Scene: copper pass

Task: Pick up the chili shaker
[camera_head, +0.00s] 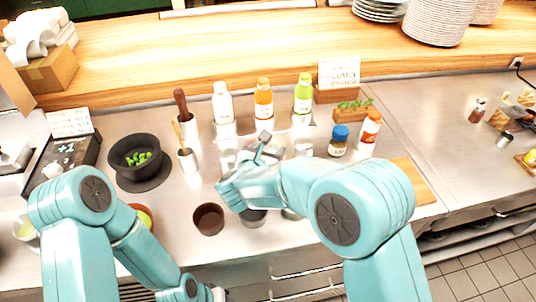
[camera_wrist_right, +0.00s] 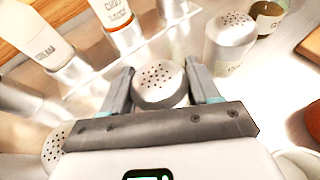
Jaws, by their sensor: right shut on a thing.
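My right gripper (camera_head: 262,150) is over the middle of the steel counter. The right wrist view shows its two fingers (camera_wrist_right: 163,92) shut on a shaker (camera_wrist_right: 160,80) with a pale, perforated round lid. The held shaker's label is hidden, so I cannot tell which spice it is. Another perforated-lid shaker (camera_wrist_right: 230,42) stands to the right of the gripper, and a third (camera_wrist_right: 54,146) shows at the lower left. My left arm bends down to the bottom edge of the head view, and its fingers do not show.
White (camera_head: 222,103), orange (camera_head: 263,98) and green (camera_head: 303,93) bottles stand behind the gripper. A blue-lidded jar (camera_head: 338,141) and a red-and-white bottle (camera_head: 370,127) stand to the right. A black mortar (camera_head: 135,157) and a brown bowl (camera_head: 208,219) are nearby.

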